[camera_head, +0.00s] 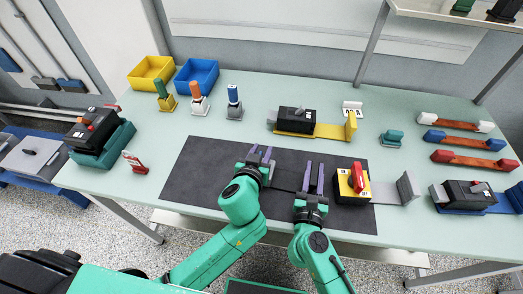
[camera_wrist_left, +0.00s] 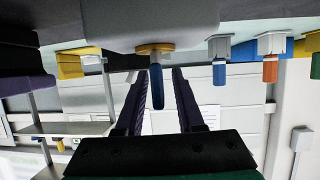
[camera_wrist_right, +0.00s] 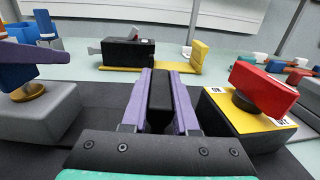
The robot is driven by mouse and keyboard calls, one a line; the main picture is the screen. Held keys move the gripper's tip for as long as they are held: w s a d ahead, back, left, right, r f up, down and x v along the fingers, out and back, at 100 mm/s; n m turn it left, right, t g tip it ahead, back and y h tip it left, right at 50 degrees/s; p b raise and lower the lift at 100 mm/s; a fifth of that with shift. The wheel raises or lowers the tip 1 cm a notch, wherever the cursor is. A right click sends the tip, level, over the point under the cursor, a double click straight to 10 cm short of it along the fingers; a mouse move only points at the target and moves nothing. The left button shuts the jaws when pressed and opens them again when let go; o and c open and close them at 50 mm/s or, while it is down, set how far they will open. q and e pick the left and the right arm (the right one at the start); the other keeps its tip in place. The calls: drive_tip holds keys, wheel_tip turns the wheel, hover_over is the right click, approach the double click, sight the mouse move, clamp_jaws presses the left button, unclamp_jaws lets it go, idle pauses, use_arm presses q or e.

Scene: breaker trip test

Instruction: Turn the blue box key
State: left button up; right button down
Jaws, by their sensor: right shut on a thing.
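A blue key (camera_wrist_left: 156,85) stands in a brass collar on a grey box (camera_wrist_left: 110,25). The left wrist view shows it between the fingers of my left gripper (camera_wrist_left: 158,80), with gaps on both sides. The right wrist view shows the blue key (camera_wrist_right: 18,52) on the grey box (camera_wrist_right: 45,125) at the left, one purple finger beside it. In the head view my left gripper (camera_head: 261,152) is over the dark mat, and the key and box are hidden or unclear. My right gripper (camera_head: 314,165) is shut on a black bar-like piece (camera_wrist_right: 160,92).
A yellow box with a red handle (camera_head: 357,178) stands right of my right gripper. A black breaker on a yellow base (camera_head: 297,121) is behind. Green, orange and blue handles in stands (camera_head: 233,97) and yellow and blue bins (camera_head: 197,76) are back left. Mat left (camera_head: 205,165) is clear.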

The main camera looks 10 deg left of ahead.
use_arm(q)
clamp_jaws()
drive_tip(key=shift+m+h, duration=0.3)
drive_tip(key=shift+d+m+g+h, duration=0.25)
drive_tip(key=shift+m+g+h, duration=0.05)
drive_tip(key=shift+m+h, duration=0.7)
drive_tip(key=m+h, duration=0.1)
drive_tip(key=m+g+h, duration=0.1)
drive_tip(key=m+h, duration=0.1)
drive_tip(key=d+m+g+h, duration=0.1)
drive_tip(key=shift+s+m+h, duration=0.3)
drive_tip(key=shift+h, duration=0.1)
drive_tip(key=m+g+h, duration=0.1)
drive_tip(key=d+m+g+h, duration=0.1)
drive_tip(key=shift+s+d+r+m+g+h, duration=0.1)
drive_tip(key=shift+s+r+m+g+h, duration=0.1)
drive_tip(key=shift+s+m+g+h, duration=0.15)
drive_tip(key=shift+m+g, duration=0.35)
drive_tip(key=shift+s, duration=0.1)
drive_tip(key=shift+f, duration=0.1)
